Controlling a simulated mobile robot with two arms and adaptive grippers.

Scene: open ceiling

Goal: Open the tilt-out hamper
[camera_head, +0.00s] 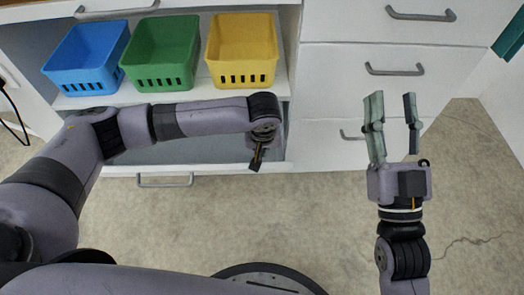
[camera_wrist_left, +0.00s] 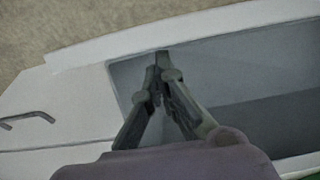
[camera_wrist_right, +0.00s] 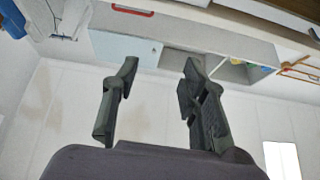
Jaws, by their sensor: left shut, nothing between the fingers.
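The tilt-out hamper is at the bottom left of the white cabinet in the head view. Its white front (camera_head: 225,169), with a grey bar handle (camera_head: 165,181), leans out from the cabinet. A grey-blue cavity shows behind its top rim. The left wrist view shows this white rim (camera_wrist_left: 215,24) and the cavity (camera_wrist_left: 235,70). My left gripper (camera_head: 257,161) is shut and empty over the right end of the opening, by the inner side of the rim. Whether it touches the rim is unclear. My right gripper (camera_head: 392,98) is open and empty before the drawers.
Blue (camera_head: 86,57), green (camera_head: 161,54) and yellow (camera_head: 241,51) baskets stand on the shelf above the hamper. Drawers with grey handles (camera_head: 394,69) are to the right. The floor in front (camera_head: 300,215) is clear.

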